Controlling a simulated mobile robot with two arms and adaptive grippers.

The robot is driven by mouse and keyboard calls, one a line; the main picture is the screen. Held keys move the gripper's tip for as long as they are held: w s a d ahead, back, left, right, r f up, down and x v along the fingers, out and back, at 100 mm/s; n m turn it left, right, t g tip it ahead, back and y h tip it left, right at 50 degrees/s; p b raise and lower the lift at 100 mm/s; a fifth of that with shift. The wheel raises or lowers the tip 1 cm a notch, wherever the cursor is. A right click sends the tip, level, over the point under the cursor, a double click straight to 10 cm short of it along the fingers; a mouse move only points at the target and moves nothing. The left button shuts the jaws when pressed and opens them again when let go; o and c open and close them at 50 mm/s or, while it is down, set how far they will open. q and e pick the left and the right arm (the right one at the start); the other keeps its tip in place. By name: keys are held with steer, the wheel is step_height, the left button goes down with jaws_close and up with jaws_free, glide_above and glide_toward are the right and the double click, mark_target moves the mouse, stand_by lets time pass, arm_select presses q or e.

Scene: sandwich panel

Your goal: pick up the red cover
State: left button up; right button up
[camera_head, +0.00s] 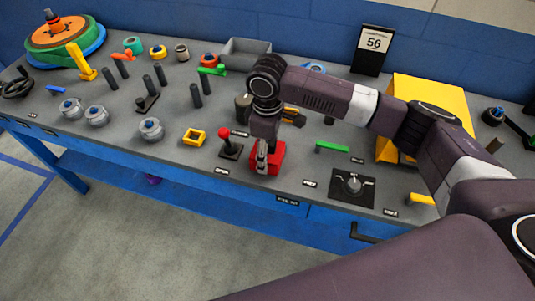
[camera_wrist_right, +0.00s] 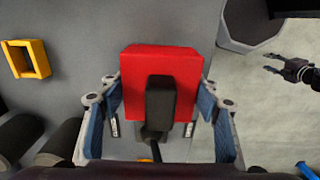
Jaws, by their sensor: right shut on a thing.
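The red cover (camera_head: 276,160) is a boxy red piece near the front edge of the panel, in the middle of the head view. My right gripper (camera_head: 262,165) comes down on it from above. In the right wrist view the cover (camera_wrist_right: 160,65) lies between the two fingers of my right gripper (camera_wrist_right: 160,110), shut on its sides. A black upright piece (camera_wrist_right: 160,105) shows in front of the cover there. Whether the cover touches the panel, I cannot tell. My left gripper (camera_wrist_right: 275,63) shows small in the right wrist view, fingers apart, empty, over the floor.
A red-knobbed lever (camera_head: 230,147) stands just left of the cover, and a yellow square frame (camera_head: 194,137) lies further left. A green bar (camera_head: 332,147) and a black plate with a knob (camera_head: 352,187) lie right. A yellow box (camera_head: 432,95) stands behind my right arm.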

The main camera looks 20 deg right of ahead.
step_height(320, 180, up, 19)
steer(key=shift+b, duration=0.45)
stand_by(1.2)
